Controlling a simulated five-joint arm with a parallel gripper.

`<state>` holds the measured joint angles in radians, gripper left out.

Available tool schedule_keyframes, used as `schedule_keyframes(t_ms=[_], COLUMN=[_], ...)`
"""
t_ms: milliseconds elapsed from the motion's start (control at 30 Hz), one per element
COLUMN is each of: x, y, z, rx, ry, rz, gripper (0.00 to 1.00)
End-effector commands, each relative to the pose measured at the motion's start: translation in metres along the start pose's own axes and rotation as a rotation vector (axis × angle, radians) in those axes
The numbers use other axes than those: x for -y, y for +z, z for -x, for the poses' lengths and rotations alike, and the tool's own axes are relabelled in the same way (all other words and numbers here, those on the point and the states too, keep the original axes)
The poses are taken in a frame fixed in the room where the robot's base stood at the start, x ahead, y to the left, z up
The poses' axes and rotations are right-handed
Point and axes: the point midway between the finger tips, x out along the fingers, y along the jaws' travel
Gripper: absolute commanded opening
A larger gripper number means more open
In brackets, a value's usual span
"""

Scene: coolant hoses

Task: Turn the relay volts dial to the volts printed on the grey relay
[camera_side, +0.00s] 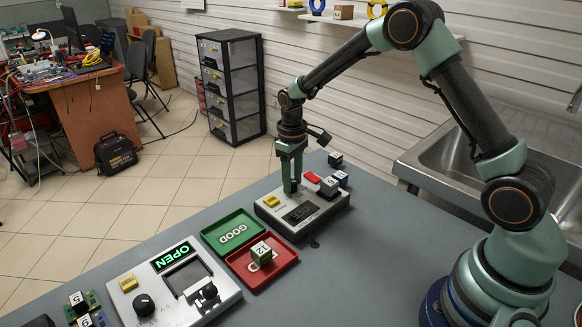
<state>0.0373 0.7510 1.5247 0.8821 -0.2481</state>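The dial's scale is too small to read. A second pale box (300,212) stands farther back, with a dark panel, a yellow part and a red part on it. A grey block (329,187), perhaps the grey relay, sits at its right end; its print is not legible. My gripper (290,190) points down over the second box, left of the grey block. Its fingertips are too small to tell open from shut.
A blue block (342,177) and dark block (335,159) stand near the grey block. The table's front middle is clear.

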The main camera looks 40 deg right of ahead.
Motion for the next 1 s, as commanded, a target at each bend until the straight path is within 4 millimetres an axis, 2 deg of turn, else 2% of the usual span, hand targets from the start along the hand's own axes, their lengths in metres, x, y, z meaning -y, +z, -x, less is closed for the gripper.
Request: schedule_keyframes(t_ms=[67,467,567,800,1000], x=[-0.001,0.0,0.0,0.0,-0.001], y=[0.001,-0.002,-0.002,-0.002,-0.001], z=[-0.001,0.007,0.02,0.069,0.103], rx=[0.003,-0.005,-0.008,-0.008,-0.005], ry=[-0.001,0.001,0.002,0.002,0.001], rz=[-0.003,0.0,0.0,-0.001,-0.001], gripper=[0.71,0.71,0.71,0.71,0.71])
